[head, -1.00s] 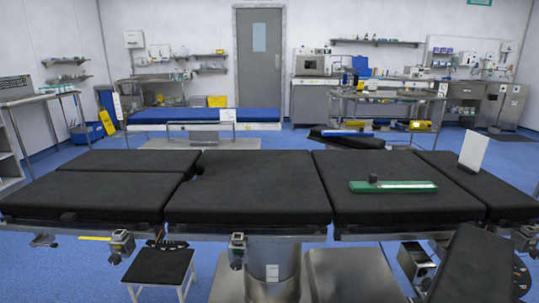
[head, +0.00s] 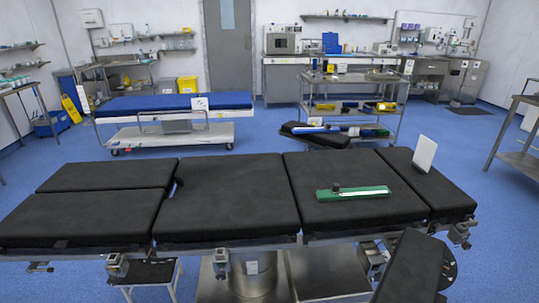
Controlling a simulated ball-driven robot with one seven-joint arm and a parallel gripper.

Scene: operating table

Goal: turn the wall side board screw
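The black operating table (head: 230,197) stretches across the foreground on a metal column. Metal clamps sit along its near side rail, one at the left (head: 117,266), one near the middle (head: 221,257) and one at the right end (head: 460,232). I cannot tell which part is the wall side board screw. My gripper does not show.
A blue-topped trolley (head: 175,103) stands behind at left. Blue floor is open between.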

